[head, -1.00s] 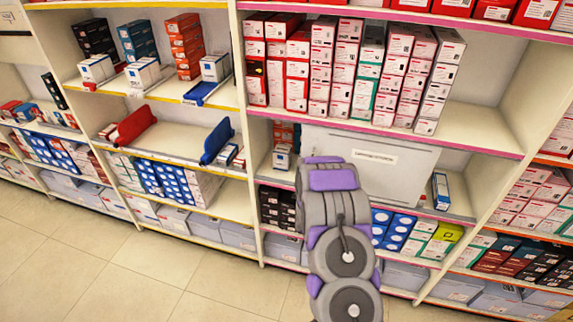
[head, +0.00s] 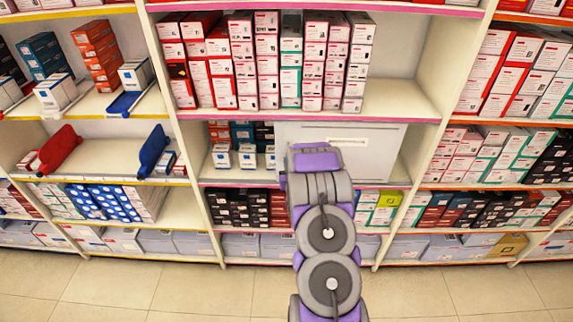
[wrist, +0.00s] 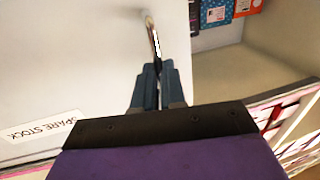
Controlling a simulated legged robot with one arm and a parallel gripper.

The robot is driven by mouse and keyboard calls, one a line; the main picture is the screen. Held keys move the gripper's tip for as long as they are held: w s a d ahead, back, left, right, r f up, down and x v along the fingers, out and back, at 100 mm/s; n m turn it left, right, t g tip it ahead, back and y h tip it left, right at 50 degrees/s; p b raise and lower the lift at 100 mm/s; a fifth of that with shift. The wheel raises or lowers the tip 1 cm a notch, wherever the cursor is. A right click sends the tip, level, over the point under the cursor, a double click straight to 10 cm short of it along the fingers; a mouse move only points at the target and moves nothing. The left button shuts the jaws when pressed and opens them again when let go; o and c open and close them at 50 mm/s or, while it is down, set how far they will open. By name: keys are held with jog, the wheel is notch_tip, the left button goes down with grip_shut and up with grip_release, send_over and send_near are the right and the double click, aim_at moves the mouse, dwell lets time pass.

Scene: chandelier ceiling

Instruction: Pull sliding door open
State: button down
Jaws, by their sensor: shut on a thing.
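The sliding door (head: 385,150) is a pale grey panel across the middle shelf compartment in the head view. A gap shows at its left, with boxes behind it, and a narrower gap at its right. In the wrist view the door (wrist: 60,60) fills the left side and bears a "SPARE STOCK" label (wrist: 42,128). My gripper (wrist: 158,72) is shut on the door's thin upright handle (wrist: 153,35), near the door's edge. In the head view my arm hides the gripper and the handle.
Small white and blue boxes (head: 245,157) stand in the gap left of the door. Dark boxes (head: 240,207) sit on the shelf below. Tiled floor (head: 190,290) in front is clear.

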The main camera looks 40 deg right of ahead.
jog(key=shift+r, duration=0.15)
jog(key=c, duration=1.2)
grip_release()
jog(key=shift+d, duration=0.15)
jog(key=p+v, duration=0.2)
jog(key=v, duration=1)
jog(key=shift+p, duration=0.35)
jog(key=shift+w, duration=0.1)
